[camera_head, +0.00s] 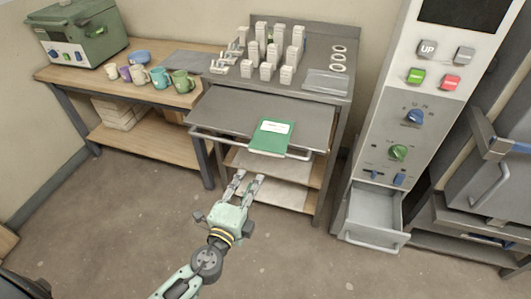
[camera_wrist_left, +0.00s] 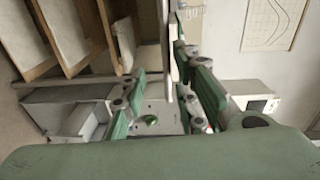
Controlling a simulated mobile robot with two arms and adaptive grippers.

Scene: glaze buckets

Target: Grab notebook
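The green notebook (camera_head: 268,143) with a white label lies flat on the front of a pulled-out grey metal drawer (camera_head: 220,115). Its near edge reaches the drawer's front handle bar. My left gripper (camera_head: 249,176) is in front of and lower than the drawer in the head view, its two fingers apart with nothing between them. In the left wrist view, my left gripper (camera_wrist_left: 160,68) also shows spread fingers. A thin edge shows beyond them there, and I cannot tell whether it includes the notebook. My right gripper is not in view.
Several white blocks (camera_head: 267,50) and rings stand on the metal table behind the drawer. Several mugs (camera_head: 160,77) stand on the wooden table at left. A control cabinet (camera_head: 400,120) with an open lower drawer (camera_head: 374,207) is at right. The floor in front is clear.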

